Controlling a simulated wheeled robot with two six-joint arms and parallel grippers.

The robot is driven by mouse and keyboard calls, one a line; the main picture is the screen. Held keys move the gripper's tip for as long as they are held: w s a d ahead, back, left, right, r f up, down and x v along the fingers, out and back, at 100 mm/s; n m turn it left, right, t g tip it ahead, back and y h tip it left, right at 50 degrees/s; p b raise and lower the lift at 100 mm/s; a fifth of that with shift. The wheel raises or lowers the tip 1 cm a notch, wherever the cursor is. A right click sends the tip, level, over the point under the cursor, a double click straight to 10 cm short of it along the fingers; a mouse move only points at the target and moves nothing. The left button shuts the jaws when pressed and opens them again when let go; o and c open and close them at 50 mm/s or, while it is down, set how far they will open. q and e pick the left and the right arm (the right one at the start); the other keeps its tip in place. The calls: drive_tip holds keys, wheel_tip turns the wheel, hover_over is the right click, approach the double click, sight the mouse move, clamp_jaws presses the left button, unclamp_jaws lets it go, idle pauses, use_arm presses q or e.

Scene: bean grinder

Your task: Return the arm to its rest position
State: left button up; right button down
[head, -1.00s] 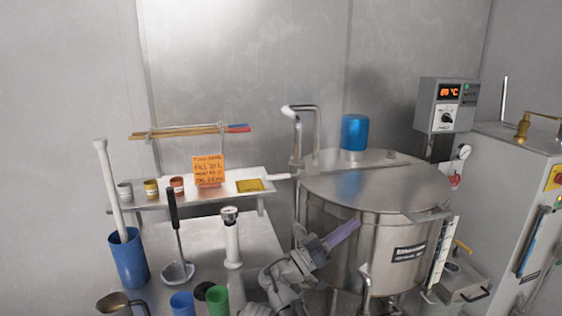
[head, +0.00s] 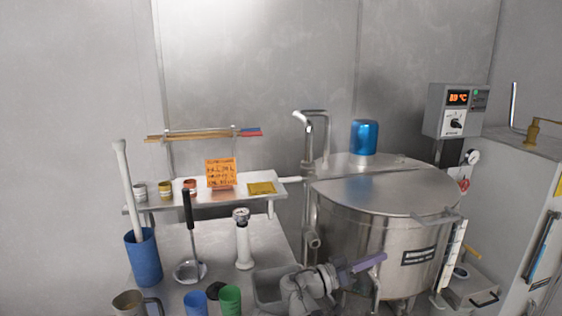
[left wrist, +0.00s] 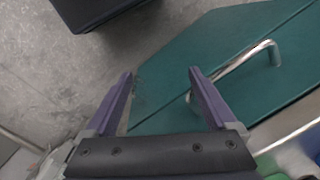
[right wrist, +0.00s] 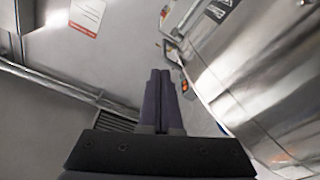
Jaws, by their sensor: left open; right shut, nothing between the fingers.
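My right gripper (head: 369,262) shows in the head view at the lower middle, in front of the steel kettle (head: 385,235). Its purple fingers point right. In the right wrist view the fingers (right wrist: 160,75) are pressed together with nothing between them. The kettle's curved wall (right wrist: 250,80) fills the right of that view; I cannot tell how close it is. My left gripper (left wrist: 160,75) shows only in the left wrist view. Its purple fingers are spread and empty, above a teal panel (left wrist: 230,50) with a metal handle (left wrist: 240,68) and a grey floor.
A shelf (head: 215,192) with small jars stands behind. A control box (head: 455,110) and grey cabinet (head: 515,180) are at right.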

drive_tip(key=s+d+f+n+g+y, duration=0.2)
drive_tip(key=s+f+y, duration=0.15)
drive_tip(key=f, duration=0.45)
drive_tip(key=s+d+f+n+g+y, duration=0.2)
drive_tip(key=f+y, duration=0.3)
drive_tip(key=f, duration=0.3)
drive_tip(key=s+a+f+n+g+y, duration=0.1)
drive_tip(key=s+a+f+n+y, duration=0.4)
drive_tip(key=a+f+y, duration=0.4)
drive_tip(key=s+a+n+g, duration=0.1)
drive_tip(key=s+a+n, duration=0.15)
drive_tip(key=a, duration=0.35)
drive_tip(key=s+a+n, duration=0.1)
drive_tip(key=s+a, duration=0.3)
drive_tip(key=a, duration=0.2)
wheel_tip(320, 180, up, 15)
drive_tip(key=p, duration=1.4)
drive_tip(key=shift+s+a+p, duration=0.25)
drive_tip(key=shift+a+p, duration=0.1)
drive_tip(key=shift+a, duration=0.05)
drive_tip(key=shift+f, duration=0.1)
